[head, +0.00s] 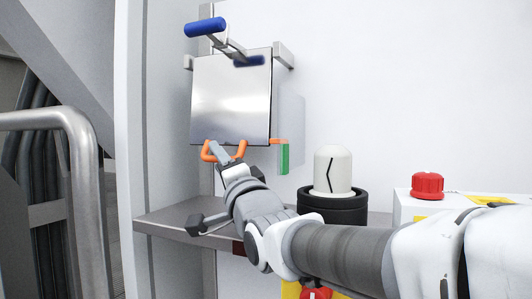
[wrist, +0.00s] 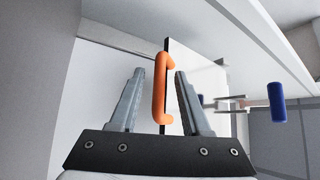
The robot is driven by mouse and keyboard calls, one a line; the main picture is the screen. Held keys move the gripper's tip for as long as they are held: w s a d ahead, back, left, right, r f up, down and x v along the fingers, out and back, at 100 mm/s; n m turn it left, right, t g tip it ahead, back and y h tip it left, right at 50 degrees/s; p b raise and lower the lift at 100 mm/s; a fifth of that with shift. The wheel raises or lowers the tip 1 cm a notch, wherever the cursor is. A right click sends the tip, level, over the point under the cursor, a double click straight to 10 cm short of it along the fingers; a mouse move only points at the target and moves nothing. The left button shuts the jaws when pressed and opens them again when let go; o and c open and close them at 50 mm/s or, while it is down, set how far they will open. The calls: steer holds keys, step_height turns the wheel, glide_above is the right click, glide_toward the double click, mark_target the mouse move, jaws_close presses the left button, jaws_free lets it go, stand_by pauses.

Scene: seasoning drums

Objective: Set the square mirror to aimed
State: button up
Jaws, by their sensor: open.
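The square mirror (head: 231,97) hangs in front of the white wall on a metal bracket, its face toward the head camera. An orange handle (head: 240,149) sits at its lower edge. In the wrist view the mirror (wrist: 205,75) stands nearly edge-on behind the orange handle (wrist: 161,90). My gripper (head: 214,147) is at the mirror's lower edge. In the wrist view my gripper (wrist: 160,72) is open, with the handle between its two fingers and a gap visible on each side. Part of the handle is hidden by my gripper in the head view.
A blue-ended lever (head: 205,27) juts out above the mirror. A green grip (head: 283,158) hangs at its lower right. A grey shelf (head: 175,219) lies below, with a white-domed black knob (head: 333,172) and a red button (head: 427,185) to the right. A metal rail (head: 85,180) stands left.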

steer(key=shift+w+a+r, duration=0.15)
steer(key=shift+w+a, duration=0.1)
steer(key=shift+w, duration=0.2)
jaws_close()
stand_by(1.2)
